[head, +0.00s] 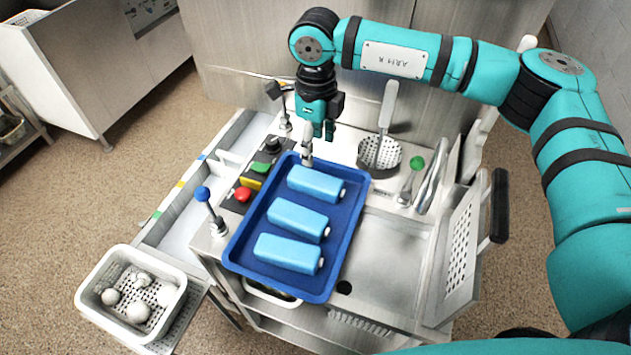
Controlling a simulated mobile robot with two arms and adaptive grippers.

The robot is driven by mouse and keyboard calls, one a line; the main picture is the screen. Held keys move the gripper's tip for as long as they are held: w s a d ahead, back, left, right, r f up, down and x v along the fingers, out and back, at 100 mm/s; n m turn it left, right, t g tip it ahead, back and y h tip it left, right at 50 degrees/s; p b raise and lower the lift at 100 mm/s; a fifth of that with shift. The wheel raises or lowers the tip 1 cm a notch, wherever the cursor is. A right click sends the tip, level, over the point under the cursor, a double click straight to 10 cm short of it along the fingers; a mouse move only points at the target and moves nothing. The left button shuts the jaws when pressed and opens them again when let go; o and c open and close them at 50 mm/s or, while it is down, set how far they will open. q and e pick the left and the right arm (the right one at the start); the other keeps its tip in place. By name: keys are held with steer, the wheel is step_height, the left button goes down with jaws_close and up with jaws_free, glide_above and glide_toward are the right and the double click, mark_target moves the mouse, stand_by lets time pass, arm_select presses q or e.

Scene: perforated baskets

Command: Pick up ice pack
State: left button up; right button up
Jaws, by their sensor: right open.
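Three light-blue ice packs lie in a row in a dark blue tray (345,232) on the steel worktop. The far ice pack (316,184) is nearest my gripper. The middle ice pack (298,218) and the near ice pack (287,253) lie closer to the front. Each has a small white cap at its right end. My right gripper (318,134) is open and empty, pointing down just beyond the tray's far edge, above and behind the far ice pack. My left gripper is not in view.
A white perforated basket (91,297) with several white round items stands at the front left. A blue-knobbed lever (203,194) rises left of the tray. A red button (242,194) sits on the control panel.

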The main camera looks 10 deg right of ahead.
steer(key=p, duration=0.1)
glide_above(315, 178)
step_height(315, 178, down, 6)
steer(key=shift+s+f, duration=0.1)
steer(key=shift+f, duration=0.05)
step_height(315, 178, down, 4)
steer(key=shift+f+p, duration=0.1)
steer(key=shift+p, duration=0.65)
steer(key=shift+f, duration=0.55)
steer(key=c, duration=1.1)
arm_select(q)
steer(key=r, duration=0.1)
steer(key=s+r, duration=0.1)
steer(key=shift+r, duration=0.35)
arm_select(e)
steer(key=shift+c, duration=0.2)
steer(key=shift+r, duration=0.15)
